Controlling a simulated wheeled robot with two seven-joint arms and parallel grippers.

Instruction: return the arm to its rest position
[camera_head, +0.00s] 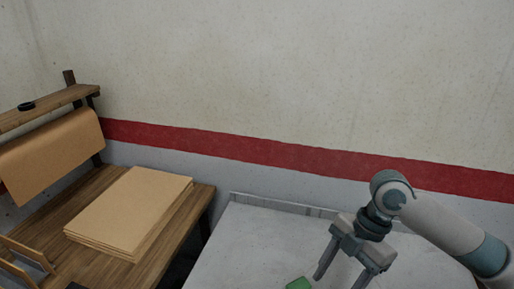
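My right arm comes in from the lower right, over the grey table (232,235). My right gripper (338,281) points down over the table, its two fingers apart, with nothing seen between them. The finger ends are at the bottom of the view. A small green object (299,284) shows at the bottom edge, just left of the gripper's left finger and partly cut off by the frame. My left gripper is out of view.
A wooden bench (178,238) stands at the left, with a stack of brown cardboard sheets (130,208) on it. A brown paper roll (50,152) hangs under a wooden shelf (50,105). A wall with a red stripe (250,150) runs behind.

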